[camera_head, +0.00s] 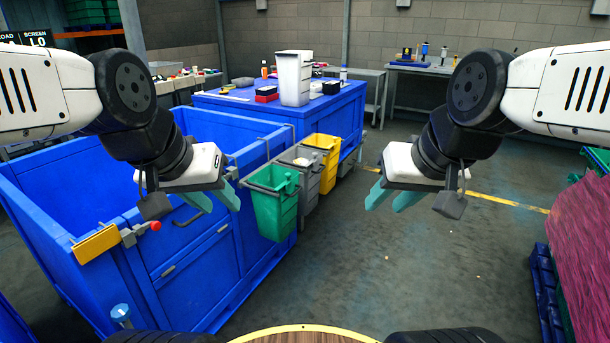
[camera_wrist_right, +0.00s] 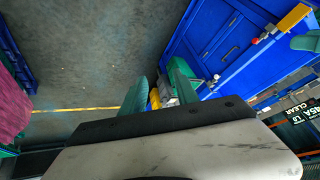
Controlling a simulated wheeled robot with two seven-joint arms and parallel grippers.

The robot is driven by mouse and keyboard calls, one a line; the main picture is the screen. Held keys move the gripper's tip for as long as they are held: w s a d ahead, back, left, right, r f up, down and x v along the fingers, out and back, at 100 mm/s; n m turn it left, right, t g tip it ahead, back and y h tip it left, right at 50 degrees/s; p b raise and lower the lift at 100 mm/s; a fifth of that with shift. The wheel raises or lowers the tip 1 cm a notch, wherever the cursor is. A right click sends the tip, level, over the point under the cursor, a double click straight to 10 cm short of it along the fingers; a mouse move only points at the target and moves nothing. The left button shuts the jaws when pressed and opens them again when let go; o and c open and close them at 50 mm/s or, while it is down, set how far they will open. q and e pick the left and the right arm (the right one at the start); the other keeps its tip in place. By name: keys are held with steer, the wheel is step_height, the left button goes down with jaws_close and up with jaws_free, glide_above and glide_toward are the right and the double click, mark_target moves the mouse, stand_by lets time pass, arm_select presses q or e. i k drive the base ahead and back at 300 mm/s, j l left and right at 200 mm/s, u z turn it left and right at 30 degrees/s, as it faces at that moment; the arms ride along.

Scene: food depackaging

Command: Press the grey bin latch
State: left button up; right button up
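The small grey bin (camera_head: 309,182) hangs on the side of the blue table, between a green bin (camera_head: 274,208) and a yellow bin (camera_head: 327,148). A darker fitting shows at its top rim, but I cannot make out its latch clearly. My left gripper (camera_head: 213,199) is open and empty, left of the green bin in the head view and in front of the large blue crate. My right gripper (camera_head: 394,198) is open and empty, right of the grey bin and apart from it. Its spread teal fingers (camera_wrist_right: 159,92) also show in the right wrist view.
The large blue crate (camera_head: 210,262) fills the left, with a yellow plate (camera_head: 96,243) and a red-knobbed lever (camera_head: 142,231) on its rim. The blue table (camera_head: 350,98) carries a white container (camera_head: 294,78). A blue pallet (camera_head: 548,300) with purple material is at right. Floor between is open.

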mark_target(315, 161)
steer(key=i+j, duration=0.2)
steer(key=i, duration=0.9)
steer(key=i+j+u, duration=0.15)
steer(key=i, duration=0.95)
